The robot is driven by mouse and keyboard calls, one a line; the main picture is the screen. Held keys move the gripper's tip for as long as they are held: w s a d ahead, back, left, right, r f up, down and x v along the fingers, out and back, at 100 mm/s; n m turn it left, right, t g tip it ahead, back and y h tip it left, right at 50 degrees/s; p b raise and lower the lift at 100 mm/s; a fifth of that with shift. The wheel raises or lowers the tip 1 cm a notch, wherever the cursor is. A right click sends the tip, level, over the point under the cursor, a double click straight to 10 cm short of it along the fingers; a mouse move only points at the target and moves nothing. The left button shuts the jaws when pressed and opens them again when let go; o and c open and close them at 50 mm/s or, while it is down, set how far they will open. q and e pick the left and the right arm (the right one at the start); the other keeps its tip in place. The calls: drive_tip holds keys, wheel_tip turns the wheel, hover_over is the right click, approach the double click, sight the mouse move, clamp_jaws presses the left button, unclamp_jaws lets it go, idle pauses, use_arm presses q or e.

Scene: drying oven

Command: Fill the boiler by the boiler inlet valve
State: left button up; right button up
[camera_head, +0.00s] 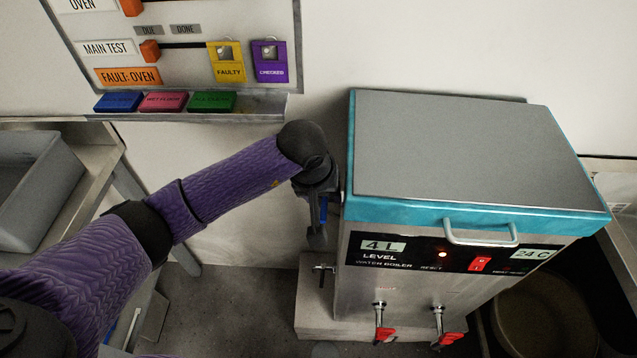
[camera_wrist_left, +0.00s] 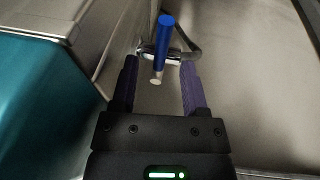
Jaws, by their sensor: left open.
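The water boiler (camera_head: 400,262) is a steel box with a teal-rimmed grey lid. Its panel reads "4 L LEVEL" and "24 C", with a lit orange lamp. The inlet valve's blue handle (camera_wrist_left: 165,36) sits on a metal pipe (camera_wrist_left: 148,50) beside the boiler in the left wrist view. In the head view a bit of blue (camera_head: 323,208) shows at my gripper. My left gripper (camera_head: 317,230) is at the boiler's left side. Its open fingers (camera_wrist_left: 159,66) are on either side of the handle's line; I cannot tell whether they touch it.
Two red-handled taps (camera_head: 384,332) are on the boiler's front, and a small metal fitting (camera_head: 323,268) is low on its left. A sign board (camera_head: 190,50) hangs on the wall. A grey bin (camera_head: 38,185) stands at left. A dark round vessel (camera_head: 545,318) is at lower right.

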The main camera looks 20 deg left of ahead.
use_arm(q)
drive_tip(key=shift+w+f, duration=0.1)
drive_tip(key=shift+f, duration=0.2)
clamp_jaws()
use_arm(e)
drive_tip(key=shift+s, duration=0.1)
drive_tip(key=shift+a+f, duration=0.1)
use_arm(q)
drive_tip(key=m+b, duration=0.1)
drive_tip(key=a+m+b, duration=0.1)
drive_tip(key=m, duration=0.1)
drive_tip(key=shift+a+h, duration=0.2)
drive_tip(key=shift+h, duration=0.2)
use_arm(e)
drive_tip(key=shift+s+f, duration=0.2)
drive_tip(key=shift+f, duration=0.85)
